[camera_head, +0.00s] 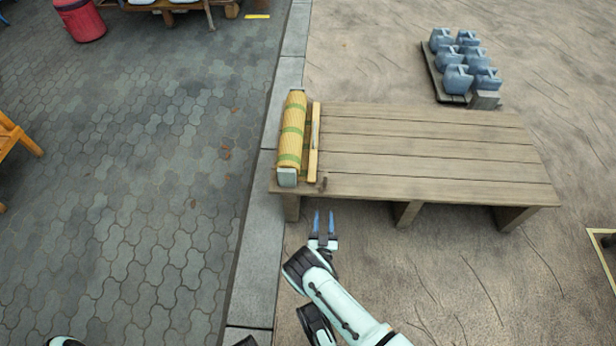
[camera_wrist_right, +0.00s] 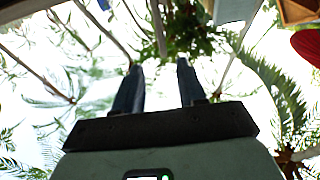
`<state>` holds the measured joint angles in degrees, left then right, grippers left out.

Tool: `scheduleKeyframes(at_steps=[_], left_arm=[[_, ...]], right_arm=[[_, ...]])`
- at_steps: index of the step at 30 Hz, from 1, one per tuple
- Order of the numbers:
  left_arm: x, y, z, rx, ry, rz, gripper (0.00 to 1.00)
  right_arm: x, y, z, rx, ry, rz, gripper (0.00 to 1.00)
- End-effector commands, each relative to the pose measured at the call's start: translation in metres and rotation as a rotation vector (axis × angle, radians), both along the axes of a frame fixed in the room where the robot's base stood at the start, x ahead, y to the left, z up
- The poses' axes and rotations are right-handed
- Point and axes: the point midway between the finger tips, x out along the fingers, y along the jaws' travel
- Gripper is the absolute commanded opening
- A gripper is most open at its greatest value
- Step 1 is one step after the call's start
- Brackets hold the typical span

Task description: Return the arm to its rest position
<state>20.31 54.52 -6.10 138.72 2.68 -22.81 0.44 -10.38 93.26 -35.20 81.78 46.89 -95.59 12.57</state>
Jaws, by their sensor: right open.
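My right gripper (camera_head: 324,222) is in the lower middle of the head view, in front of the near left corner of a low wooden platform (camera_head: 430,150). Its two blue fingers are apart with nothing between them. In the right wrist view the open fingers (camera_wrist_right: 157,90) point up against bright sky and plants, and they hold nothing. My right arm reaches in from the bottom of the head view. My left gripper does not show in either view.
A rolled yellow-green mat (camera_head: 292,130) lies on the platform's left end, with a wooden strip (camera_head: 314,143) beside it. Several blue-grey jugs (camera_head: 457,78) stand on a pallet behind. A red bin (camera_head: 80,18) stands far left. The grey paving (camera_head: 130,180) on the left is mostly clear.

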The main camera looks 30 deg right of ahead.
Motion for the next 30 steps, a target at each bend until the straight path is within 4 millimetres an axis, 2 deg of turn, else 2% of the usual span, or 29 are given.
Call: scheduleKeyframes(at_steps=[8,11,14,17,20,23,26,27,30], left_arm=[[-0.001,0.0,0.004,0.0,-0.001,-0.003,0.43],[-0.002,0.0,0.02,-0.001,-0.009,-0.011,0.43],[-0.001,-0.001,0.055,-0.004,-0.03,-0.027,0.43],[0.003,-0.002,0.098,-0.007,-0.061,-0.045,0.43],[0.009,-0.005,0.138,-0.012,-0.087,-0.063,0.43],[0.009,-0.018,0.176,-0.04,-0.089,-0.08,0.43],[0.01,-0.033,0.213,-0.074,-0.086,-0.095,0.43],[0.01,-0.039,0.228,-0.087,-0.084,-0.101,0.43],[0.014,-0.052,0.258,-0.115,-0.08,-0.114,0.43]], right_arm=[[-0.003,-0.004,0.0,0.014,0.03,-0.011,0.4],[-0.015,-0.015,0.0,0.066,0.134,-0.043,0.4],[-0.038,-0.025,0.009,0.167,0.313,-0.083,0.4],[-0.068,-0.02,0.026,0.308,0.524,-0.099,0.4],[-0.103,0.0,0.045,0.453,0.734,-0.078,0.4],[-0.152,0.026,0.066,0.598,0.952,-0.036,0.4],[-0.202,0.061,0.098,0.742,1.163,0.033,0.4],[-0.222,0.076,0.115,0.796,1.242,0.07,0.4],[-0.262,0.112,0.16,0.905,1.411,0.171,0.4]])
